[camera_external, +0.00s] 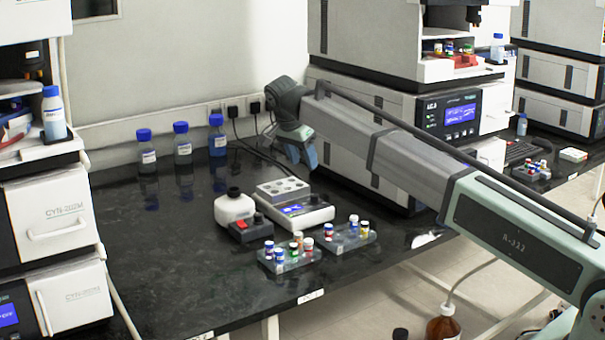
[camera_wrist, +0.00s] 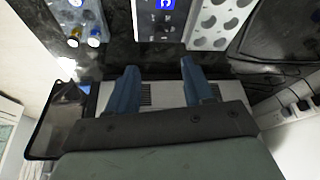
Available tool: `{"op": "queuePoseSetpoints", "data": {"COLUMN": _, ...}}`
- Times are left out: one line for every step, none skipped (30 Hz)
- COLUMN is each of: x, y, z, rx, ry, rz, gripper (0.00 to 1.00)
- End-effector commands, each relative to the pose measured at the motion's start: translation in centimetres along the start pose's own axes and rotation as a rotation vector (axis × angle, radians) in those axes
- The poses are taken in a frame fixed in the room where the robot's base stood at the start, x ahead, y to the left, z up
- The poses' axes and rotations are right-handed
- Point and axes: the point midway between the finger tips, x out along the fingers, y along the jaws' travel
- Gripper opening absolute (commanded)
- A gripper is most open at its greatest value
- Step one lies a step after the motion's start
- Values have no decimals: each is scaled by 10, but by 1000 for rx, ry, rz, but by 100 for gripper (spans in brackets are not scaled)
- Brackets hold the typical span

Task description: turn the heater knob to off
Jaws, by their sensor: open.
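The heater (camera_external: 292,204) is a white box with a grey block of round wells on top and a lit blue display on its sloped front, standing on the black bench. A small dark spot on its front panel, right of the display, looks like the knob (camera_external: 315,199); its setting is too small to read. In the wrist view the heater's panel (camera_wrist: 164,28) and its block of wells (camera_wrist: 216,20) show at the top edge, partly cut off. My gripper (camera_external: 300,156) is above and behind the heater, apart from it. Its two blue fingers (camera_wrist: 160,66) are spread with nothing between them.
Two clear racks of capped vials (camera_external: 290,266) (camera_external: 348,241) stand in front of the heater. A white bottle (camera_external: 234,209) and a black box with a red switch (camera_external: 251,230) are at its left. A large instrument (camera_external: 372,128) stands behind my arm. The bench's left front is clear.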

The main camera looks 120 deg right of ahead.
Motion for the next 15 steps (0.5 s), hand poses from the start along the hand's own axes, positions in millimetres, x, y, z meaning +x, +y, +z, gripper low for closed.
{"op": "queuePoseSetpoints", "data": {"x": 8, "y": 1, "z": 0, "rx": -1, "ry": 0, "rz": 1, "gripper": 52}}
{"op": "queuePoseSetpoints", "data": {"x": 13, "y": 1, "z": 0, "rx": -1, "ry": 0, "rz": 1, "gripper": 52}}
{"op": "queuePoseSetpoints", "data": {"x": 20, "y": 1, "z": 1, "rx": -1, "ry": -1, "rz": 2, "gripper": 52}}
{"op": "queuePoseSetpoints", "data": {"x": 26, "y": 1, "z": 1, "rx": -2, "ry": -1, "rz": 2, "gripper": 52}}
{"op": "queuePoseSetpoints", "data": {"x": 31, "y": 1, "z": 1, "rx": -2, "ry": 0, "rz": 1, "gripper": 52}}
{"op": "queuePoseSetpoints", "data": {"x": 38, "y": 1, "z": 1, "rx": -2, "ry": 0, "rz": 1, "gripper": 52}}
{"op": "queuePoseSetpoints", "data": {"x": 43, "y": 1, "z": 1, "rx": -2, "ry": 0, "rz": 2, "gripper": 52}}
{"op": "queuePoseSetpoints", "data": {"x": 49, "y": 1, "z": 0, "rx": -2, "ry": -1, "rz": 2, "gripper": 52}}
{"op": "queuePoseSetpoints", "data": {"x": 56, "y": 1, "z": 0, "rx": -2, "ry": 0, "rz": 2, "gripper": 52}}
{"op": "queuePoseSetpoints", "data": {"x": 61, "y": 0, "z": 0, "rx": -2, "ry": 0, "rz": 1, "gripper": 52}}
{"op": "queuePoseSetpoints", "data": {"x": 66, "y": 0, "z": 0, "rx": -2, "ry": 0, "rz": 1, "gripper": 52}}
{"op": "queuePoseSetpoints", "data": {"x": 73, "y": 1, "z": 0, "rx": -2, "ry": 0, "rz": 1, "gripper": 52}}
{"op": "queuePoseSetpoints", "data": {"x": 78, "y": 0, "z": 1, "rx": -3, "ry": 0, "rz": 1, "gripper": 52}}
{"op": "queuePoseSetpoints", "data": {"x": 83, "y": 0, "z": 1, "rx": -3, "ry": 0, "rz": 1, "gripper": 52}}
{"op": "queuePoseSetpoints", "data": {"x": 89, "y": 0, "z": 1, "rx": -3, "ry": 0, "rz": 1, "gripper": 52}}
